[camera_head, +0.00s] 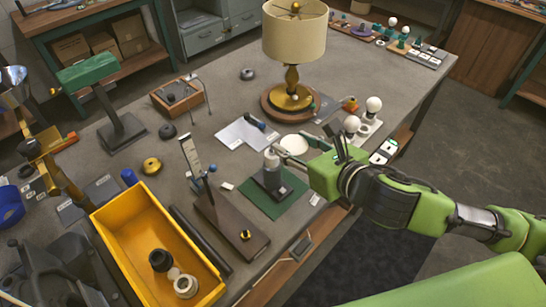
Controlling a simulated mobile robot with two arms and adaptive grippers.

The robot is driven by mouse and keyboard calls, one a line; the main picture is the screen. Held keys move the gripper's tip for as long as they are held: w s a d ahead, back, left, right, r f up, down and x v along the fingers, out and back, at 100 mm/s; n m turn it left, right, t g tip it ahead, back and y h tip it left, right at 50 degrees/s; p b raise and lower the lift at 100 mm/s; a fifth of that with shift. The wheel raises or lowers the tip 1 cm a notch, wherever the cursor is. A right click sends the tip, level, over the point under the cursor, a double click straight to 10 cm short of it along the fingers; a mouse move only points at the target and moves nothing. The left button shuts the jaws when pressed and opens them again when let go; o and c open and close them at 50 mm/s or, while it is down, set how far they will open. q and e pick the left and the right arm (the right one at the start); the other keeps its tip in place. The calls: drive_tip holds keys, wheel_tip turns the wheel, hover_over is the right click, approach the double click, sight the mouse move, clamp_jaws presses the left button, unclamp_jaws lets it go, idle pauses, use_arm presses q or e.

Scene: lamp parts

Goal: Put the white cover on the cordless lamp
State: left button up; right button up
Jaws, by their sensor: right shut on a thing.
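The cordless lamp (271,182), a short dark body, appears to stand upright on a green mat (289,201) near the table's front edge. A small whitish cover (271,157) is at the lamp's top. My right gripper (278,151), on its green arm from the right, is shut on this cover from the right side. I cannot tell whether the cover touches the lamp or is just above it. The fingertips are small and partly merge with the cover. My left gripper is not in view.
A large shaded lamp (295,35) stands behind. A white disc (294,144) lies beyond the gripper. White bulbs (352,123) stand to the right. A dark stand (230,222) and yellow bin (105,212) are to the left.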

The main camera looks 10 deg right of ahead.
sight(271, 150)
drive_tip(key=w+a+f+p, duration=0.1)
drive_tip(key=w+f, duration=0.1)
drive_tip(key=w, duration=0.1)
drive_tip(key=w+a+f+p, duration=0.1)
drive_tip(key=w+f, duration=0.1)
drive_tip(key=w, duration=0.1)
drive_tip(key=w+f+p, duration=0.1)
drive_tip(key=w+f, duration=0.1)
drive_tip(key=f, duration=0.1)
drive_tip(key=shift+w+a, duration=0.4)
drive_tip(key=shift+w+a+f, duration=0.1)
drive_tip(key=shift+w+f, duration=0.2)
drive_tip(key=shift+f, duration=0.15)
wheel_tip(271, 150, down, 2)
drive_tip(key=shift+f, duration=0.2)
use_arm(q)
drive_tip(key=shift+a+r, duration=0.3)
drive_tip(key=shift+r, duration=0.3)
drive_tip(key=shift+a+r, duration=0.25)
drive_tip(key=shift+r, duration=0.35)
use_arm(e)
drive_tip(key=shift+w+f, duration=0.1)
drive_tip(key=shift+f, duration=0.3)
drive_tip(key=shift+f, duration=0.1)
drive_tip(key=shift+f, duration=0.1)
drive_tip(key=o, duration=0.9)
drive_tip(key=shift+o, duration=0.2)
